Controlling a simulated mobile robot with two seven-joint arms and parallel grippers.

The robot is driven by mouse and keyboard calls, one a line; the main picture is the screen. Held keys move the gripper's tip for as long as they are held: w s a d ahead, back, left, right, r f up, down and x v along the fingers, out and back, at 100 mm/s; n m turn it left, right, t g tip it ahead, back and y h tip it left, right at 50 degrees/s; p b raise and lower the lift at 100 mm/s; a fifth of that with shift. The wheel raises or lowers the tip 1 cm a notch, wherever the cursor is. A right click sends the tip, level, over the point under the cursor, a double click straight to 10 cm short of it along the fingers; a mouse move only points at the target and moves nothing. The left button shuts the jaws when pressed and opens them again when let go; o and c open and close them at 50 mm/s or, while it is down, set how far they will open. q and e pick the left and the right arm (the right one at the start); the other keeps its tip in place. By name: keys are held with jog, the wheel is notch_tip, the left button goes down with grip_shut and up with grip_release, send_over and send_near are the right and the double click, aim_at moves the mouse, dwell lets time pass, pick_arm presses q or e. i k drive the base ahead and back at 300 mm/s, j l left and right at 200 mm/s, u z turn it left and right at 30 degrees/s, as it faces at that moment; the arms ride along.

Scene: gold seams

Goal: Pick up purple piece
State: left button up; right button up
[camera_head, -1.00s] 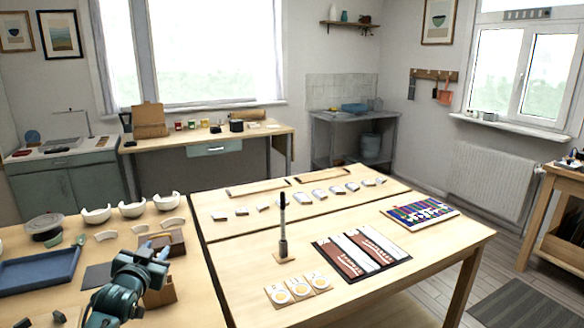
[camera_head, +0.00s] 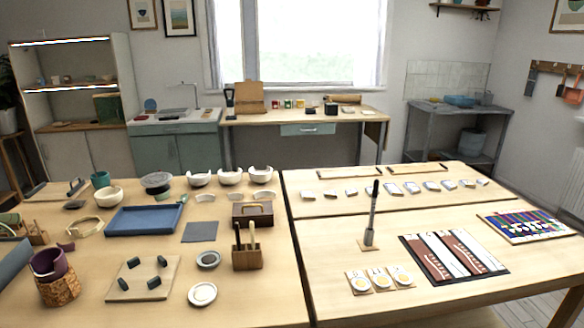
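A dark purple broken cup (camera_head: 49,262) stands on a cork-coloured round stand (camera_head: 58,288) at the lower left of the table. A small purple piece (camera_head: 66,246) lies just behind the cup, close to its rim. I cannot tell whether the piece touches the cup. Neither of my grippers is in view.
A blue tray (camera_head: 113,221) lies behind and right of the cup. A pale board (camera_head: 120,290) with several dark pegs is to its right. A wooden holder (camera_head: 247,259) with upright tools stands further right. A cream ring-shaped piece (camera_head: 86,226) lies behind.

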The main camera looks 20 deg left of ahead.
aim_at(67, 248)
jog(key=u, duration=2.05)
